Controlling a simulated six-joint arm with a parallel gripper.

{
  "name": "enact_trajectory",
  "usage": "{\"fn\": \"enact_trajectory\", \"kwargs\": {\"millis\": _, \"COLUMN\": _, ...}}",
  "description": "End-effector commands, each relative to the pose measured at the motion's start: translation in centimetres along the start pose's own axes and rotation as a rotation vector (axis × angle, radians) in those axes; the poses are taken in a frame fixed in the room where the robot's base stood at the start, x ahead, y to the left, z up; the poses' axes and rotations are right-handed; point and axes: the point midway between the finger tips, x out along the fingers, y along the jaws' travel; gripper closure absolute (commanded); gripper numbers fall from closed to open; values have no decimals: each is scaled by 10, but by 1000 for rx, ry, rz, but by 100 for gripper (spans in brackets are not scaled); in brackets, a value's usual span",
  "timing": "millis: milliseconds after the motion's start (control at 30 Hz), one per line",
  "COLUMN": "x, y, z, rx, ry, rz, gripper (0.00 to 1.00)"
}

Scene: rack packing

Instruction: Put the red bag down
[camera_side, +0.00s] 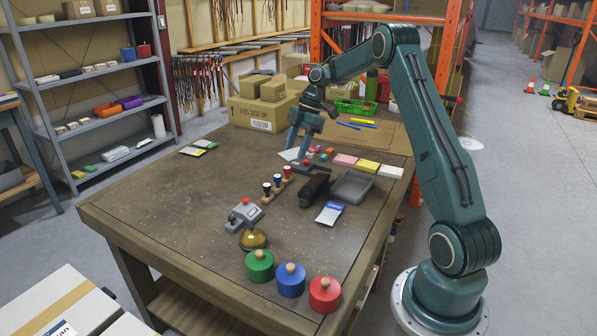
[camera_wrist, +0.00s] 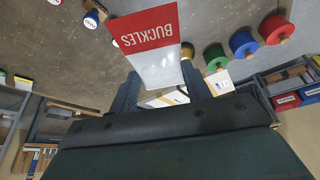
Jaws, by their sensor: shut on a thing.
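The red bag (camera_wrist: 150,45) has a red header printed "BUCKLES" and a pale, clear lower part. It is between the fingers of my gripper (camera_wrist: 160,92) in the wrist view, header pointing away from the palm. In the side view my gripper (camera_side: 299,146) points down over the far middle of the table (camera_side: 190,185). A small red patch shows just below the fingers there, probably the header. I cannot tell whether the bag touches the tabletop.
Stamps on a stand (camera_side: 277,186), a dark object (camera_side: 315,188), a grey tray (camera_side: 352,187) and a blue-white packet (camera_side: 330,213) lie nearby. A bell (camera_side: 253,239) and green (camera_side: 260,266), blue (camera_side: 291,281) and red (camera_side: 324,296) knobbed cylinders stand in front.

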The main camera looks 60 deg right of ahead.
Motion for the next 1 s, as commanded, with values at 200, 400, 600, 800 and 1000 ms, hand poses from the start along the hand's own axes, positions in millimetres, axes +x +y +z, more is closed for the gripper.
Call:
{"fn": "enact_trajectory", "kwargs": {"millis": 200, "x": -7, "y": 13, "z": 26, "rx": 415, "ry": 0, "rz": 173, "gripper": 78}}
{"fn": "enact_trajectory", "kwargs": {"millis": 400, "x": -14, "y": 21, "z": 51, "rx": 762, "ry": -1, "rz": 317, "gripper": 78}}
{"fn": "enact_trajectory", "kwargs": {"millis": 600, "x": -23, "y": 25, "z": 76, "rx": 1073, "ry": -1, "rz": 447, "gripper": 78}}
{"fn": "enact_trajectory", "kwargs": {"millis": 800, "x": -34, "y": 26, "z": 102, "rx": 1366, "ry": -2, "rz": 567, "gripper": 78}}
{"fn": "enact_trajectory", "kwargs": {"millis": 1000, "x": -47, "y": 22, "z": 129, "rx": 1652, "ry": -1, "rz": 686, "gripper": 78}}
